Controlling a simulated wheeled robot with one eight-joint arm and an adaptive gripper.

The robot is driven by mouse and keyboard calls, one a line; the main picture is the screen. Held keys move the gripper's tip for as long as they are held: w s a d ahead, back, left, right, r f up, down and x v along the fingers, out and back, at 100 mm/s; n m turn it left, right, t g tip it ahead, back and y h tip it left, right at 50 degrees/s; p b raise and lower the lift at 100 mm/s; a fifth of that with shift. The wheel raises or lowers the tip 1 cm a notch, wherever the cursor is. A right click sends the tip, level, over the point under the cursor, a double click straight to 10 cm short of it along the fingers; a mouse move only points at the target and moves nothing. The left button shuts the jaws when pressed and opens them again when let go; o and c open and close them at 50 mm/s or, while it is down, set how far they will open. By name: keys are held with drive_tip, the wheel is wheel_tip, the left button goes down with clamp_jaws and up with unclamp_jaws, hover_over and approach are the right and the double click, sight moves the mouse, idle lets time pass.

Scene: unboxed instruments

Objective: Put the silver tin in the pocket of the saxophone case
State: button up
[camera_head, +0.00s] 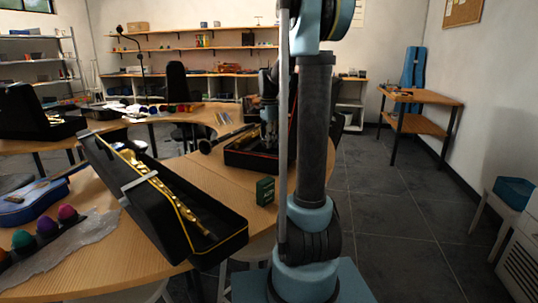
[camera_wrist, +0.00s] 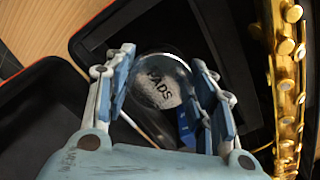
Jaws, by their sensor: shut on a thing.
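The silver tin (camera_wrist: 160,82), round and marked "PADS", sits between the blue fingers of my gripper (camera_wrist: 166,90) in the wrist view. My gripper is shut on it. Below and around it is the saxophone case (camera_wrist: 88,32), black with red trim, with a dark recess (camera_wrist: 222,28) beside the tin. A gold saxophone (camera_wrist: 288,90) lies along the right side. In the head view, my gripper (camera_head: 268,132) is over the red-trimmed case (camera_head: 238,160), partly hidden by my arm. I cannot tell whether the tin touches the pocket floor.
A black case (camera_head: 215,246) with yellow trim and a gold instrument lies open at the front of the wooden table (camera_head: 222,185). A small green box (camera_head: 265,190) stands near the red-trimmed case. Egg-shaped coloured shakers (camera_head: 46,226) sit front left.

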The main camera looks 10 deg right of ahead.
drive_tip(key=shift+a+f, duration=0.15)
drive_tip(key=shift+f, duration=2.9)
drive_tip(key=o, duration=0.8)
drive_tip(key=shift+f, duration=0.1)
wheel_tip(320, 180, up, 12)
drive_tip(key=shift+r, duration=0.1)
